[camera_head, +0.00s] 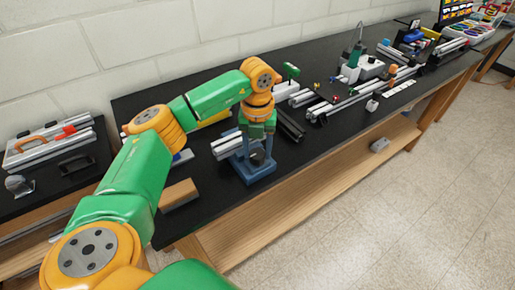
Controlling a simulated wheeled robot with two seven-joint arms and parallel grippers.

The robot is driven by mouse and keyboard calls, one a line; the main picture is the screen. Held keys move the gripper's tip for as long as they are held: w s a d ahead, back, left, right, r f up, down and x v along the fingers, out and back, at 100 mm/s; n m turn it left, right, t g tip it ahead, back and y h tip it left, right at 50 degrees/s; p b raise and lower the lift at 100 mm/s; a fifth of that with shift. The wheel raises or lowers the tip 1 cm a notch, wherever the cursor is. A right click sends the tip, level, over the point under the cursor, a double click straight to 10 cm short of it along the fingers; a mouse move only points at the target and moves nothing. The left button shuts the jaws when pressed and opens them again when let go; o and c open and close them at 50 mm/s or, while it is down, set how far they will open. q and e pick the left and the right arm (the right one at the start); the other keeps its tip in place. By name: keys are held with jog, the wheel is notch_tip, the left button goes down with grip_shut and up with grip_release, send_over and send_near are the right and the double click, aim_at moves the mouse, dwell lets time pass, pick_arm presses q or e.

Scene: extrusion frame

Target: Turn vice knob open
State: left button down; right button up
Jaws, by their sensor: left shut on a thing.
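A blue vice (262,173) stands on the black bench top near its front edge. Silver extrusion bars (222,146) lie at the vice and stick out to its left. My left gripper (258,151) points down at the vice from above. Its fingers are shut on a dark part at the vice's top, which seems to be the vice knob (258,158). The gripper hides much of the knob, and how far it is turned cannot be seen. My right gripper is not in view.
The black bench (220,199) runs to the upper right. A wooden block (180,194) lies left of the vice. More extrusions (350,104) and a green and white tool (351,66) stand farther right. A white wall stands behind.

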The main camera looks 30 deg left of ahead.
aim_at(257, 152)
pick_arm(q)
jog(key=shift+f, duration=0.1)
jog(key=shift+c, duration=1.3)
grip_release()
notch_tip(257, 152, up, 7)
jog(key=shift+r+b, duration=0.15)
jog(key=shift+b, duration=0.55)
